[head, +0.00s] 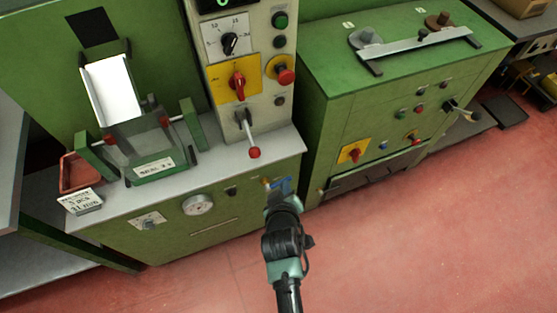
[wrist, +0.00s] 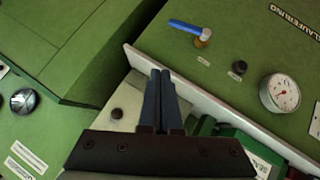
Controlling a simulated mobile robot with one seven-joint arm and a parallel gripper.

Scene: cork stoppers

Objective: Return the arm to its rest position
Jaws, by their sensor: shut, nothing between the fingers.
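My gripper (head: 282,200) is in front of the left green machine (head: 180,240) in the head view, at the end of my arm coming up from the bottom edge. In the wrist view its two dark fingers (wrist: 162,98) lie close together, shut, with nothing held between them. A blue-handled valve with a brass body (wrist: 186,27) is on the machine's front panel, apart from the fingers in the wrist view. I cannot make out any cork stoppers.
A red-knobbed lever (head: 253,152) sticks out over the grey worktop (head: 215,155). A gauge (head: 197,204) is on the front panel. A red tray (head: 75,175) and card stand at the left. Another green machine (head: 390,110) stands right. The red floor (head: 430,240) is clear.

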